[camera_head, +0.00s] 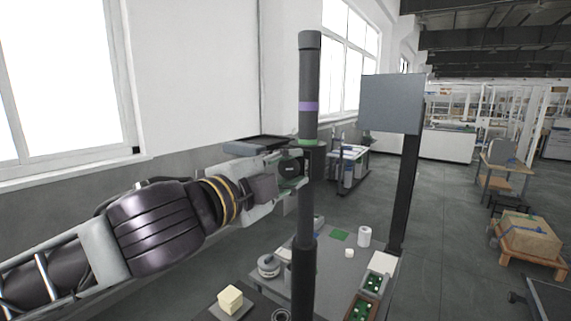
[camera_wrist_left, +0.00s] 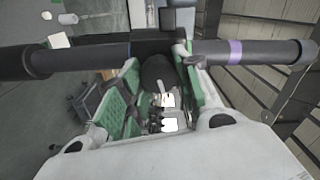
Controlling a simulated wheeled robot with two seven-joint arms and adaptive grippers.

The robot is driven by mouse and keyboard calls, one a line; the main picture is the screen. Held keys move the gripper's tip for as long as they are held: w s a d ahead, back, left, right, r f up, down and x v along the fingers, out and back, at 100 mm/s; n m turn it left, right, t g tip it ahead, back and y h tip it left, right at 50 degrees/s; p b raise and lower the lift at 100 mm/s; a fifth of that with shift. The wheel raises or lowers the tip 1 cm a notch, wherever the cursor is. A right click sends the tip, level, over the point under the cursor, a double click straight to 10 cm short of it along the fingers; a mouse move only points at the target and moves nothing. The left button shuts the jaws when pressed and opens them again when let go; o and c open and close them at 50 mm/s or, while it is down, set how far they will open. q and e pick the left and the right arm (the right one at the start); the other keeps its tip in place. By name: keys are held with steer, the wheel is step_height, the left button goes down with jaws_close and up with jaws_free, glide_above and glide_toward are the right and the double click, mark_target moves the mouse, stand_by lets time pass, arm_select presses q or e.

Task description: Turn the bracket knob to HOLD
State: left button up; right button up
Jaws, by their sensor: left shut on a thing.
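A dark upright lift column (camera_head: 308,85) with a purple band stands mid-view; it runs across the wrist view (camera_wrist_left: 90,58). A dark bracket (camera_head: 317,160) sits around it, also visible in the left wrist view (camera_wrist_left: 160,46). My left gripper (camera_head: 297,170) comes in from the left at bracket height. In the wrist view, its green-padded fingers (camera_wrist_left: 160,82) lie on either side of a dark rounded knob (camera_wrist_left: 156,70) and are shut on it. The fingers partly hide the knob. I cannot read any HOLD mark or the knob's setting. My right gripper is out of view.
A grey panel (camera_head: 392,103) on a dark post stands right of the column. Below is a grey table (camera_head: 325,272) with a white roll (camera_head: 364,236), a green patch (camera_head: 339,235) and trays with green parts (camera_head: 362,308). A pale yellow block (camera_head: 230,299) lies at front left.

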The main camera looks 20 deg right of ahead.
arm_select(q)
steer(key=shift+m+p, duration=0.4)
steer(key=shift+m, duration=0.9)
steer(key=o, duration=1)
steer(key=shift+a, duration=0.1)
steer(key=v, duration=0.7)
steer(key=shift+s, duration=0.15)
steer(key=shift+a+f, duration=0.15)
steer(key=shift+f, duration=0.05)
